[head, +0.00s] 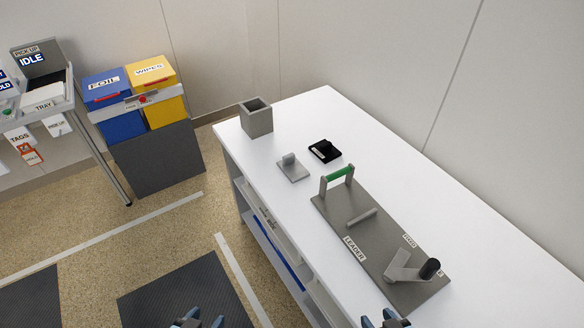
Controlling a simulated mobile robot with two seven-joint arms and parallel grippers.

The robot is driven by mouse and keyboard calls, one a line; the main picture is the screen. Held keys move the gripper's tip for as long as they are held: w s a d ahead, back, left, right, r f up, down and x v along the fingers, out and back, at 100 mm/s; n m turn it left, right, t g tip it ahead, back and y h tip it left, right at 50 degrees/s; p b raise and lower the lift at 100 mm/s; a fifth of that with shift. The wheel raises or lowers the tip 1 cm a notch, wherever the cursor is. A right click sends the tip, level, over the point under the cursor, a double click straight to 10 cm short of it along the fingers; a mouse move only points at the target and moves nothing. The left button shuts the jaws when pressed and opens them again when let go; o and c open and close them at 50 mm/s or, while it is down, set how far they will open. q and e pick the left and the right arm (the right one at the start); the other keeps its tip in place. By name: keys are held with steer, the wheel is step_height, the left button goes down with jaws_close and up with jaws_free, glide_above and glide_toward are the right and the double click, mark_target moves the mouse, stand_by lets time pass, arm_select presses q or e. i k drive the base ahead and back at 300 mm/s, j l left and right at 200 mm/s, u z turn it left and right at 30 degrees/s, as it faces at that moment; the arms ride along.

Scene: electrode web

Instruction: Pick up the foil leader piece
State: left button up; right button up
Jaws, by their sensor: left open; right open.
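I cannot pick out a foil leader piece for certain. A grey fixture plate (378,238) with a LEADER label (354,249) lies on the white table, and no separate foil shows clearly on it. It carries a green handle (340,174), a grey bar (362,217) and a black knob (430,268) on a grey arm. My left gripper (198,321) is open at the bottom edge, over the floor, apart from the table. My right gripper (386,320) is open at the bottom edge, near the table's front side. Both look empty and are partly cut off.
The white table (490,262) also holds a grey open box (257,118), a small grey plate with a knob (293,168) and a black block (324,151). Blue FOIL (104,88) and yellow WIPES (150,72) bins stand at the back left, beside a tray shelf (44,97).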

mark_target(294, 172)
steer(key=j+z, duration=0.1)
steer(key=z, duration=0.3)
steer(key=i+j+z, duration=0.15)
steer(key=z, duration=0.25)
steer(key=j+z, duration=0.15)
steer(key=z, duration=0.25)
steer(key=j+z, duration=0.15)
steer(key=z, duration=0.25)
steer(key=j+z, duration=0.3)
steer(key=j, duration=0.2)
steer(key=j+z, duration=0.3)
steer(key=j, duration=0.2)
steer(key=k+j+z, duration=0.1)
steer(key=j, duration=0.25)
steer(key=k+j, duration=0.1)
steer(key=j, duration=0.25)
steer(key=k+j+z, duration=0.15)
steer(key=j, duration=0.2)
steer(key=k+j, duration=0.1)
steer(key=j, duration=0.25)
steer(key=k+j, duration=0.1)
steer(key=j, duration=0.3)
steer(key=k+j, duration=0.1)
steer(key=j, duration=0.25)
